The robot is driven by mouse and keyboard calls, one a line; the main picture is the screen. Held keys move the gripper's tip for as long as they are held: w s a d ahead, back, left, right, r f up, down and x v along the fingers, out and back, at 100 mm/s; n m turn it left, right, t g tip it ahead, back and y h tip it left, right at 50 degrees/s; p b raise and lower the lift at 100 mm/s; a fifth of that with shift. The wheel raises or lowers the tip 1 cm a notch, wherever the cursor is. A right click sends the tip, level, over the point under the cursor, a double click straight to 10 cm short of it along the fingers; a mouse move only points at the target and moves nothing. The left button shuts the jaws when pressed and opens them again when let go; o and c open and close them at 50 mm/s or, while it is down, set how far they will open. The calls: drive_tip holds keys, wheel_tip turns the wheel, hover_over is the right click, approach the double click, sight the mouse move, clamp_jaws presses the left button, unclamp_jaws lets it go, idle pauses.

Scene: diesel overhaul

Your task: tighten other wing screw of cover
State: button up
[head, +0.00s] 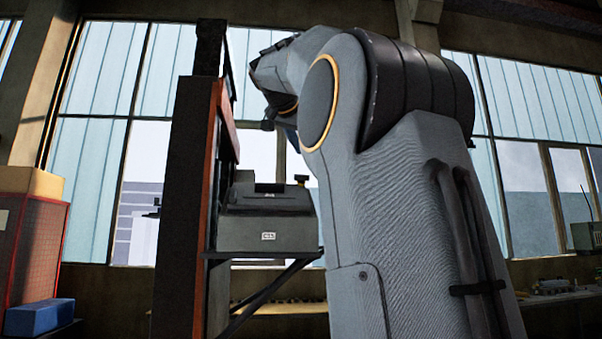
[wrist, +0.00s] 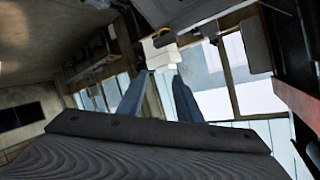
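A grey box (head: 268,235) with a small white label sits on a bracket, with a dark cover-like top (head: 270,197). A small dark and yellow knob (head: 301,181), possibly a wing screw, stands up at its right end. In the wrist view, a yellow and dark part (wrist: 163,38) shows beyond the fingertips, next to a pale block (wrist: 160,54). My gripper (wrist: 155,80) has two bluish fingers apart with nothing held between them. In the head view my arm hides most of the gripper, which is above the box.
A tall orange-edged dark panel (head: 190,210) stands just left of the box. A dark bracket (head: 270,285) supports the box from below. A red crate (head: 35,245) and a blue box (head: 40,317) are at the far left. Windows fill the back.

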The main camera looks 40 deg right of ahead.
drive_tip(key=shift+w+d+f+n+t+y+p, duration=0.15)
drive_tip(key=shift+w+f+n+t+y+p, duration=0.6)
drive_tip(key=shift+n+y, duration=3)
drive_tip(key=shift+s+d+r+n+t+y+p, duration=0.2)
drive_tip(key=shift+n+y+p, duration=1)
drive_tip(key=shift+n, duration=5.05)
drive_tip(key=shift+w+d+f+n+t+y+p, duration=0.3)
drive_tip(key=shift+n+y+p, duration=1.45)
drive_tip(key=shift+n, duration=3.25)
drive_tip(key=shift+s+a+f+y+b, duration=0.15)
drive_tip(key=shift+a+y+b, duration=0.1)
drive_tip(key=shift+y+b, duration=0.4)
drive_tip(key=shift+w+d+f, duration=0.2)
drive_tip(key=shift+w+f, duration=0.15)
drive_tip(key=shift+f, duration=0.2)
drive_tip(key=shift+f, duration=0.1)
drive_tip(key=shift+w+d+f+b, duration=0.25)
drive_tip(key=shift+w+f, duration=0.1)
drive_tip(key=shift+f, duration=0.15)
drive_tip(key=shift+w+d+f+b, duration=0.15)
drive_tip(key=shift+w+f+b, duration=0.15)
drive_tip(key=shift+f, duration=0.25)
drive_tip(key=shift+w+d+f+b, duration=0.2)
drive_tip(key=shift+w+f, duration=0.15)
drive_tip(key=shift+f, duration=0.15)
